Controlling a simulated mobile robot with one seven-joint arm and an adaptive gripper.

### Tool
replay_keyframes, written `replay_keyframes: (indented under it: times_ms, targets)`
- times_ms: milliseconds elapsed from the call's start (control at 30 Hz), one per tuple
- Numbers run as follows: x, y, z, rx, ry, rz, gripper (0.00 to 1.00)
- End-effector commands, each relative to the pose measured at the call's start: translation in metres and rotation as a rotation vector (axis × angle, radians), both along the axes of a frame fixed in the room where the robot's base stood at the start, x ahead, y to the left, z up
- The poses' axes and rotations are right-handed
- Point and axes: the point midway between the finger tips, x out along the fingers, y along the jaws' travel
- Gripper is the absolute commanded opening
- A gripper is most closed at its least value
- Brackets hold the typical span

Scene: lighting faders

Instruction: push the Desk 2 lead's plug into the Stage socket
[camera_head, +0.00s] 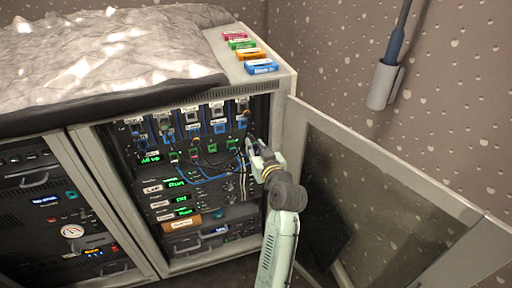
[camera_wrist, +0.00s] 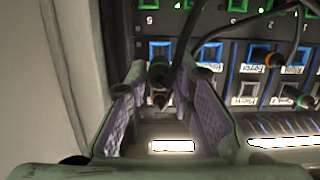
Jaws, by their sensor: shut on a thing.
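My gripper (camera_head: 257,150) is at the right end of the patch panel (camera_head: 172,148) in the open rack. In the wrist view my gripper (camera_wrist: 165,108) has its two purple-padded fingers around a dark plug (camera_wrist: 158,76) with an orange ring, its black lead running up out of frame. I take it as the Desk 2 lead's plug; I cannot read a label on it. The plug is in front of the panel; contact with a socket cannot be told. Blue-framed sockets (camera_wrist: 208,53) with white labels show beside it. I cannot make out which is Stage.
Other plugs (camera_wrist: 297,96) and leads hang across the panel close to the right finger. The rack's glass door (camera_head: 375,185) stands open to the right of my arm. Coloured tags (camera_head: 262,67) and a crumpled cover (camera_head: 105,50) lie on top.

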Motion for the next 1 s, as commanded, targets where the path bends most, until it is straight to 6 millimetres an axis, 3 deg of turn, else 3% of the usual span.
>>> replay_keyframes:
  times_ms: [1000]
  targets:
    - [0.019,0.006,0.0,0.0,0.0,0.0,0.0]
